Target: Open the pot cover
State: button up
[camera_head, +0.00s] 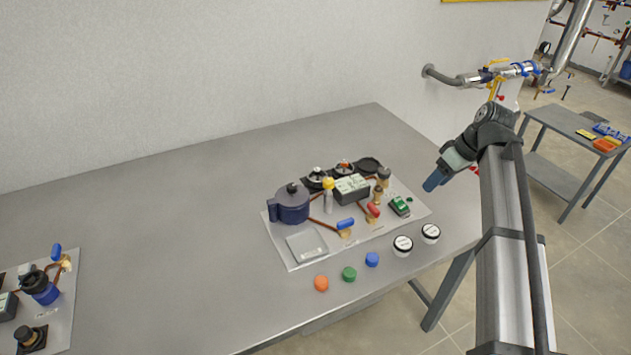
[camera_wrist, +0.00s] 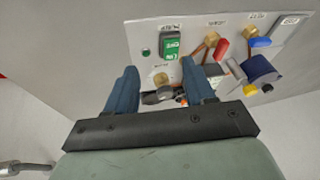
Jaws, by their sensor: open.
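The dark blue pot (camera_head: 289,208) stands upright at the left end of a light panel on the table. Its dark cover (camera_head: 291,191) with a small knob on top sits on it. In the wrist view a dark blue shape (camera_wrist: 259,69) at the right appears to be the same pot, seen partly. My gripper (camera_head: 431,186) is to the right of the panel, raised and well apart from the pot. In the wrist view its two blue fingers (camera_wrist: 157,73) are spread with nothing held between them.
The panel (camera_head: 300,262) also carries a red-handled valve (camera_head: 373,210), a blue-handled valve (camera_head: 345,224), a green switch (camera_head: 399,206) and a yellow-topped bottle (camera_head: 328,196). Orange (camera_head: 321,283), green (camera_head: 349,273) and blue (camera_head: 372,259) caps lie in front. The table's left middle (camera_head: 150,230) is clear.

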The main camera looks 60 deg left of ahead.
jog(key=s+a+r+n, duration=0.25)
jog(key=s+a, duration=0.25)
jog(key=s, duration=0.3)
jog(key=s+a+r+n, duration=0.1)
jog(key=s+a+r, duration=0.25)
jog(key=s, duration=0.35)
jog(key=n, duration=0.4)
send_near(292, 186)
jog(key=shift+m+g, duration=0.25)
jog(key=shift+g, duration=0.15)
jog(key=x, duration=0.8)
jog(key=shift+w+a+f, duration=0.15)
jog(key=shift+w+f, duration=0.15)
grip_shut()
